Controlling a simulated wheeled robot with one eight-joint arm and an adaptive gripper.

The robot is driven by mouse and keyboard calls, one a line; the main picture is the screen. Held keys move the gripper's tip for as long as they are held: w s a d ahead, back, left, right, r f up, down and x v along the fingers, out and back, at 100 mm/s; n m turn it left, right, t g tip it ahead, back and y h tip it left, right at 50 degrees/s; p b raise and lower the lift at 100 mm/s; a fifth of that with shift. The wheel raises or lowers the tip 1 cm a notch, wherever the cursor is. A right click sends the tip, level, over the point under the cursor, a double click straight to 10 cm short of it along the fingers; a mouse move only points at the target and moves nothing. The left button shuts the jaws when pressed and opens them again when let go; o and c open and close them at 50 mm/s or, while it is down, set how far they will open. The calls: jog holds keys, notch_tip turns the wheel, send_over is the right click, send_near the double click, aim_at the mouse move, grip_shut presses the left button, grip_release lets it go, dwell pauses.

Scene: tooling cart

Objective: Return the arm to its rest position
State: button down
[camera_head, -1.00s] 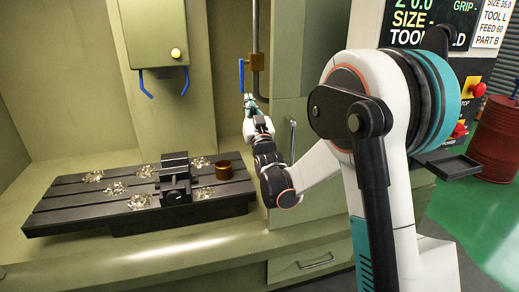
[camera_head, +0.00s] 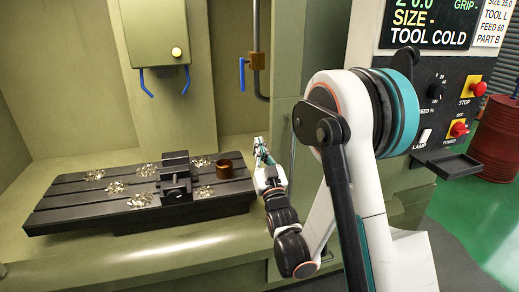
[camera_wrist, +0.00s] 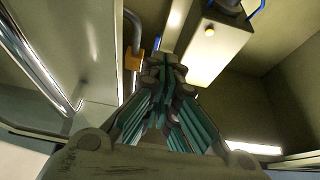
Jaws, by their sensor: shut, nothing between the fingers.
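My gripper (camera_head: 262,150) is at the end of my bent arm, in front of the machine's pale green column and to the right of the slotted table. It points up and slightly away. In the wrist view, my gripper (camera_wrist: 165,75) shows its teal and grey fingers brought together, with nothing between them. It touches nothing that I can see.
A blue-handled valve (camera_head: 242,75) hangs behind my gripper. The control panel (camera_head: 450,95) with its small tray (camera_head: 455,166) and a red barrel (camera_head: 495,140) stand right.

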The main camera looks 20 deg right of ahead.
jog(key=shift+r, duration=0.1)
dwell(0.3)
jog(key=s+f+g+b, duration=0.1)
jog(key=s+g, duration=0.4)
jog(key=s, duration=0.6)
jog(key=s+f+g+b, duration=0.1)
jog(key=s+f+g, duration=0.3)
jog(key=s, duration=0.8)
jog(key=s+f+g+b, duration=0.1)
jog(key=s+f+g, duration=0.2)
jog(key=s+g, duration=0.4)
jog(key=s, duration=0.4)
jog(key=shift+s+a, duration=0.35)
